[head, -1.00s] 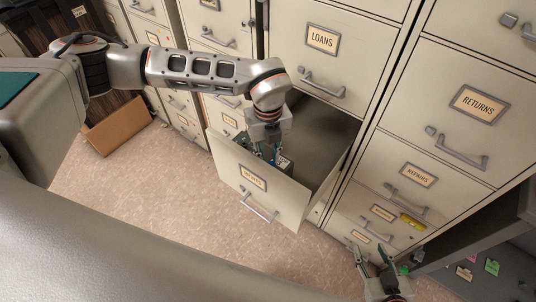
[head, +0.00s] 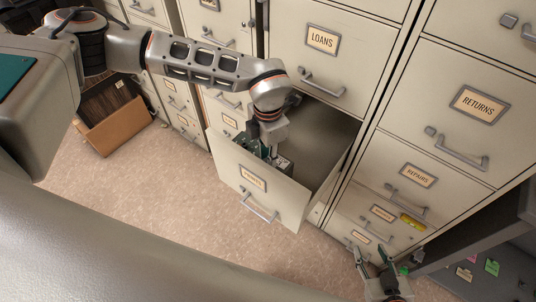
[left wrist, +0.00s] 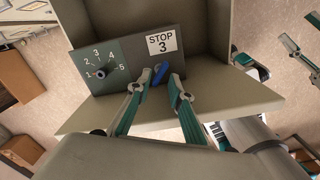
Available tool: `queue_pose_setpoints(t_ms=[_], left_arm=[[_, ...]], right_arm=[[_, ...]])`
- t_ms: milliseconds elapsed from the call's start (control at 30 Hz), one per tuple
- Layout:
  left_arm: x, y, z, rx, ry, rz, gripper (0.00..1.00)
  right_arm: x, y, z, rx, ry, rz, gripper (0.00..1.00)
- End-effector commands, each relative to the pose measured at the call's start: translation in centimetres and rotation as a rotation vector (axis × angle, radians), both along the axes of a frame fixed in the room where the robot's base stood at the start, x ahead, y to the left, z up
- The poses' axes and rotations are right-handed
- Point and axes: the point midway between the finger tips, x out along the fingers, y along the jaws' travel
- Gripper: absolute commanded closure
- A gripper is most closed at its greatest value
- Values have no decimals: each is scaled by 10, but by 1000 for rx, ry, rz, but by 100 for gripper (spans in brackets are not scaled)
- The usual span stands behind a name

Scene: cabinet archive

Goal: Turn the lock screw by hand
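In the left wrist view a dark panel with a number dial (left wrist: 109,70) and a white "STOP 3" label (left wrist: 163,42) sits in the open drawer. A blue lock screw (left wrist: 161,74) shows below the label. My left gripper (left wrist: 160,78) is open, with one fingertip on each side of the screw; whether they touch it I cannot tell. In the head view the left gripper (head: 268,152) reaches down into the open drawer (head: 255,182), partly hiding the panel. My right gripper (head: 373,256) is open and empty at the bottom right.
Closed cabinet drawers labelled "LOANS" (head: 320,60), "RETURNS" (head: 455,125) and "REPAIRS" (head: 410,185) stand around the open one. A brown box (head: 118,130) stands on the floor at the left. A grey shelf (head: 480,240) is at the right. The floor in front is clear.

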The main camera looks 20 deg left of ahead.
Motion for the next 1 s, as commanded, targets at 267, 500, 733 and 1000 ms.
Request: queue_pose_setpoints(t_ms=[267,500,733,1000], left_arm=[[0,0,0,1,-1,-284,79],[0,0,0,0,0,-289,79],[0,0,-6,0,0,-288,79],[0,0,-20,0,0,-287,79]], right_arm=[[0,0,2,0,0,0,60],[0,0,2,0,-1,0,60],[0,0,-2,0,0,0,60],[-1,0,-13,0,3,0,60]])
